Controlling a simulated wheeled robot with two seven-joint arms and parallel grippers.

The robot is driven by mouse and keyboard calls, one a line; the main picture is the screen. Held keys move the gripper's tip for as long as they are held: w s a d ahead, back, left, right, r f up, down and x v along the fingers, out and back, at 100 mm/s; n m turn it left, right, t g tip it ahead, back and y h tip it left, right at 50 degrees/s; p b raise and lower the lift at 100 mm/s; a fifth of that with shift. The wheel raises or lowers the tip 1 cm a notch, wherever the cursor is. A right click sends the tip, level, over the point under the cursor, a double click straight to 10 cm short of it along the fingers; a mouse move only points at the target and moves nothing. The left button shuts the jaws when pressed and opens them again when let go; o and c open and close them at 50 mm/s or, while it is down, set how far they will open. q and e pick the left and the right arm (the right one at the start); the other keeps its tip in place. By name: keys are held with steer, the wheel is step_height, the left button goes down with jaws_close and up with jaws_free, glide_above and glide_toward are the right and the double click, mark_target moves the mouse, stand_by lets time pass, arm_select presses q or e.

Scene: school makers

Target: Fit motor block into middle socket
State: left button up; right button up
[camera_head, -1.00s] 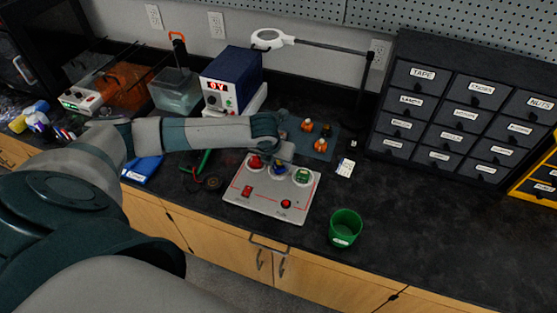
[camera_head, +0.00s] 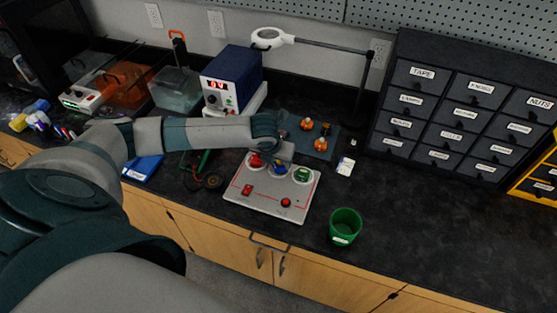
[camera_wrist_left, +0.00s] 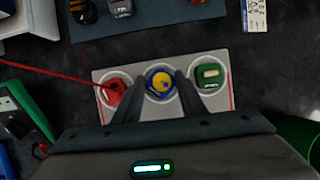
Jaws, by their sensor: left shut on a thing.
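The motor block looks to be the blue block with a round yellow top (camera_wrist_left: 160,82); it also shows in the head view (camera_head: 280,170). It lies within the white ring of the middle socket on the grey panel (camera_head: 262,201). I cannot tell how deep it sits. My left gripper (camera_head: 281,163) reaches down over it, and its two fingers (camera_wrist_left: 158,88) are shut on its sides. A red block (camera_wrist_left: 115,91) with a red wire is in the left socket. A green block (camera_wrist_left: 209,74) is in the right socket. My right gripper is not in view.
A green cup (camera_head: 345,228) stands right of the panel. Behind is a dark mat (camera_head: 323,133) with orange parts. A blue power supply (camera_head: 231,78) stands at the back left and a drawer cabinet (camera_head: 460,105) at the right. The front right counter is clear.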

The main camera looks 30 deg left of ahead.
arm_select(q)
steer(key=shift+f, duration=0.3)
steer(key=o, duration=0.8)
steer(key=shift+p+v, duration=4.55)
steer(key=shift+v, duration=0.95)
